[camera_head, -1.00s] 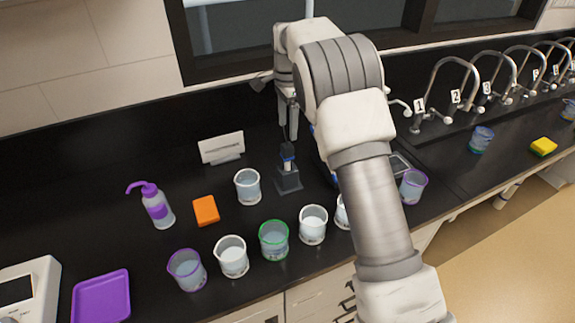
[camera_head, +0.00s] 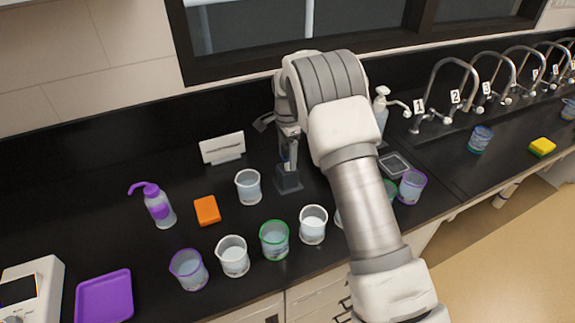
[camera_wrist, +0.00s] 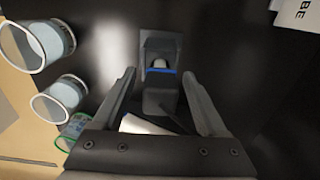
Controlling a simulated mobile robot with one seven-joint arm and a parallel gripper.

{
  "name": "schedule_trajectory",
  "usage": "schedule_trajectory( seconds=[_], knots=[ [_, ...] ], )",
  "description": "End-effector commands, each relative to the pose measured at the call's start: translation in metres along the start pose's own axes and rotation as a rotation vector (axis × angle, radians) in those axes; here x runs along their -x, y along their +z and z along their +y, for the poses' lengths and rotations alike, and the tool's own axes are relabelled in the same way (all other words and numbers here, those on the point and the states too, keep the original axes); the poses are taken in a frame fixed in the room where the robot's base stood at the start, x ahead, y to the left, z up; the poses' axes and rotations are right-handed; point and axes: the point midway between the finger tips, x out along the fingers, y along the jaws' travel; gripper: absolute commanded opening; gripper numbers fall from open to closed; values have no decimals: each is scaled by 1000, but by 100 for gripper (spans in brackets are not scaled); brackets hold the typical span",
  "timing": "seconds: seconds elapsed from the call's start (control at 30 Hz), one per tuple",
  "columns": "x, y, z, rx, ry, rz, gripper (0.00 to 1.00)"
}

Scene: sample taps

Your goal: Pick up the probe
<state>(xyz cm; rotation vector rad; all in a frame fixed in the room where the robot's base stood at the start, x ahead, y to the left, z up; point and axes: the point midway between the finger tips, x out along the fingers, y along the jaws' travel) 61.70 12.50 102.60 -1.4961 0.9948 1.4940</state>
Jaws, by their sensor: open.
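The probe (camera_wrist: 160,96) is dark grey with a blue band and stands upright in a dark square holder (camera_head: 289,183) on the black counter. The holder's base also shows in the wrist view (camera_wrist: 173,46). My gripper (camera_wrist: 159,75) is open, with one finger on each side of the probe. Gaps show between the fingers and the probe. In the head view my gripper (camera_head: 289,158) is above the holder, and its fingers hide much of the probe. A dark cable and a pale piece show near the palm in the wrist view.
A white label card (camera_head: 222,148) stands behind left. A clear beaker (camera_head: 248,187) is close left of the holder. Several beakers, including a green-rimmed one (camera_head: 274,240), line the front. An orange sponge (camera_head: 207,210) and a wash bottle (camera_head: 157,206) are further left. Taps are right.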

Motion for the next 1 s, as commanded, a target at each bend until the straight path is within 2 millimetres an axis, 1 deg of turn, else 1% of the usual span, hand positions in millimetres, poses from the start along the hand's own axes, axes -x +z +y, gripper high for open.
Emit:
schedule_trajectory(
  seconds=[0.07,0.2,0.47,0.5,0.77,0.87,0.97,1.0],
  knots=[
    [0,0,0,0,0,0,73],
    [0,0,0,0,0,0,48],
    [1,0,0,0,-1,0,1],
    [1,0,0,0,-1,0,0],
    [3,0,0,0,-2,0,0],
    [12,0,-1,0,-5,1,0],
    [29,0,-1,0,-5,1,0],
    [38,0,-1,0,-6,1,0]
  ],
)
